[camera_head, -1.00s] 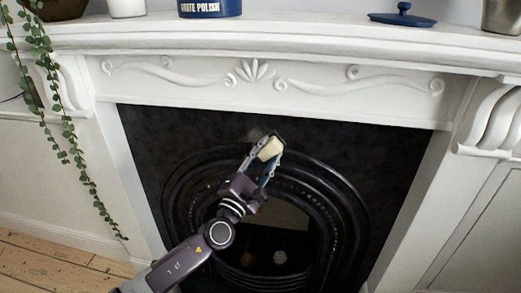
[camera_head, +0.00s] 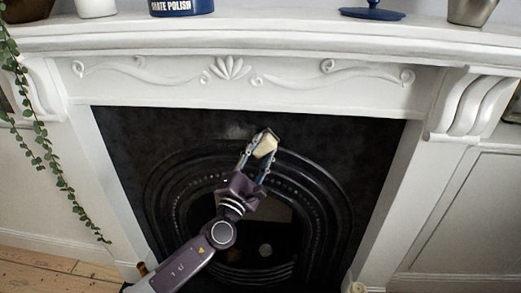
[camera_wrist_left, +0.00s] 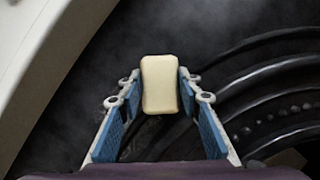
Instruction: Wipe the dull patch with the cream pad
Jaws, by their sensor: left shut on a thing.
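My left gripper (camera_head: 257,154) is shut on the cream pad (camera_head: 266,144), a small pale block held upright between the fingertips. In the left wrist view the pad (camera_wrist_left: 160,84) sits between the two blue-lined fingers (camera_wrist_left: 160,100). The dull patch (camera_head: 236,131) is a faint grey smudge on the black fireplace surround, just left of and above the pad. A greyish haze also shows on the black surface in the left wrist view (camera_wrist_left: 205,25). I cannot tell whether the pad touches the surface. My right gripper is not in view.
The black arched fireplace (camera_head: 330,190) has raised curved ridges beside and below the pad. A white mantel (camera_head: 300,36) juts out above, holding a blue polish tin (camera_head: 182,6), a blue lid (camera_head: 372,13) and a metal pot (camera_head: 470,10). A plant (camera_head: 40,140) trails at left.

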